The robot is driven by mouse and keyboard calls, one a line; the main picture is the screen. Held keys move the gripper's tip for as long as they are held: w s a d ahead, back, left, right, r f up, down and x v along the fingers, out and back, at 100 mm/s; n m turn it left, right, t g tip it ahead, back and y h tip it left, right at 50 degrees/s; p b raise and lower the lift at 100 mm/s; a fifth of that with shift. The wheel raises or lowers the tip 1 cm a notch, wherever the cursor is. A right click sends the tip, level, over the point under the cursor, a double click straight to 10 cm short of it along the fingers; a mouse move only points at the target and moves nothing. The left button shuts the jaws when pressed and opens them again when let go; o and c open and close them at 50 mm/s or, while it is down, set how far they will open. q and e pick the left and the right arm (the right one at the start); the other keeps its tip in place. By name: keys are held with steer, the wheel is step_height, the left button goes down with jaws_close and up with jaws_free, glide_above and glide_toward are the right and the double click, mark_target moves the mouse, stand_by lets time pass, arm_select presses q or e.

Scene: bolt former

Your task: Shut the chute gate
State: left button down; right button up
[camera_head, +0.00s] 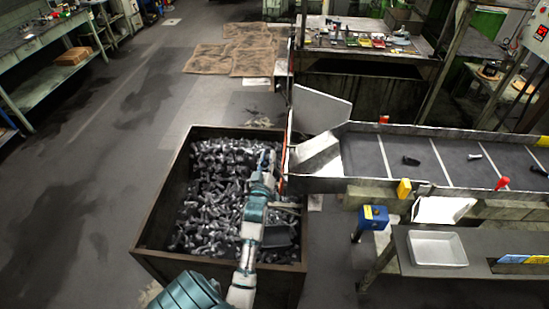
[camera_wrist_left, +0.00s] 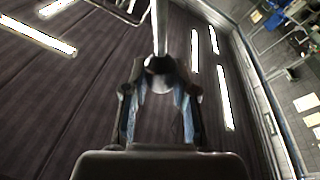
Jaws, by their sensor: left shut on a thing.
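The chute (camera_head: 318,157) is a bare metal slope at the left end of the conveyor, above the bin's right edge. A light grey plate (camera_head: 318,108) stands tilted at its far side; I cannot tell if it is the gate. My left gripper (camera_head: 269,160) is at the chute's left end, over the bin. In the left wrist view my left gripper (camera_wrist_left: 160,95) is shut on a pale rod with a round end (camera_wrist_left: 158,65), likely the gate's handle. The arm and gripper hide much of the mouth. My right gripper is not in view.
A brown bin (camera_head: 160,195) full of bolts stands below the chute. Several bolts lie on the dark conveyor belt (camera_head: 450,165). A side table with a white tray (camera_head: 436,248) stands at the right. The floor left of the bin is clear.

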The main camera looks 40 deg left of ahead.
arm_select(q)
steer(key=shift+s+a+f+n, duration=0.2)
steer(key=shift+a+f+n, duration=0.1)
steer(key=shift+f+n, duration=0.25)
steer(key=shift+s+a+f+n, duration=0.15)
steer(key=shift+a+f+n, duration=0.05)
steer(key=shift+a+n, duration=0.05)
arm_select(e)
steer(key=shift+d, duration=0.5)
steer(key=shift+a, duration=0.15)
arm_select(q)
steer(key=c, duration=1)
jaws_free()
steer(key=shift+f, duration=0.1)
steer(key=shift+o, duration=0.5)
steer(key=shift+w+a, duration=0.2)
steer(key=shift+w, duration=0.1)
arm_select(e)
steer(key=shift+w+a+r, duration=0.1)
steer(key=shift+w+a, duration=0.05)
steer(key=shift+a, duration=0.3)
arm_select(q)
steer(key=v, duration=1.2)
steer(key=shift+d, duration=0.15)
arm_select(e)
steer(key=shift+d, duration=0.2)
